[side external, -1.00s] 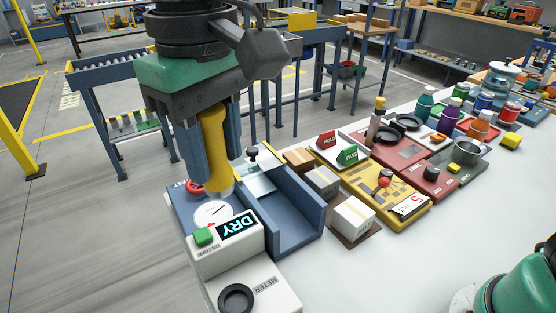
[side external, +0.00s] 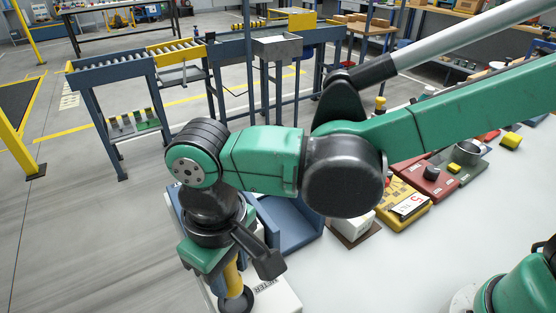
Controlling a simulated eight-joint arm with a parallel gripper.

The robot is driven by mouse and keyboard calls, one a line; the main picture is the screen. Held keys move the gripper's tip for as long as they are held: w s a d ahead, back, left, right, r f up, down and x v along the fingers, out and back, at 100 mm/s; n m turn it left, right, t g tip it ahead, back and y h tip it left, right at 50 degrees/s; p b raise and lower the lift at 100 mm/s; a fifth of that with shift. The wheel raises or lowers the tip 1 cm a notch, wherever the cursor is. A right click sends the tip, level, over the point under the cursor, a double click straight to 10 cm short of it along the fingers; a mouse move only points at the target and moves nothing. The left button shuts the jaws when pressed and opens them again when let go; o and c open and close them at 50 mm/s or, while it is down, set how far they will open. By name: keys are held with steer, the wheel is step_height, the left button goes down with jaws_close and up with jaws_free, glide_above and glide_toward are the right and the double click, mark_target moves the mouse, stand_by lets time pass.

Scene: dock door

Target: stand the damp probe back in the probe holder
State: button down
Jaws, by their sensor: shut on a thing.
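The damp probe (side external: 234,275) is yellow and upright in my gripper (side external: 225,280). My gripper points down and is shut on the probe; its fingers are partly hidden by the wrist. The black ring of the probe holder (side external: 236,302), on the white meter block (side external: 282,298), is directly under the probe. The probe's lower end appears at the ring, but I cannot tell whether it is inside or just above it. The DRY display and green button are hidden behind my arm.
A blue tray (side external: 290,225) stands behind the meter. A white box (side external: 352,228) on a brown mat, a yellow board (side external: 405,205) and a red board (side external: 425,178) lie to the right. My arm hides much of the bench. The white front surface is clear.

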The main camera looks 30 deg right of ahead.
mark_target(232, 287)
steer(key=shift+f, duration=1.85)
steer(key=shift+f, duration=0.1)
steer(key=shift+f, duration=0.25)
steer(key=shift+c, duration=2.4)
jaws_free()
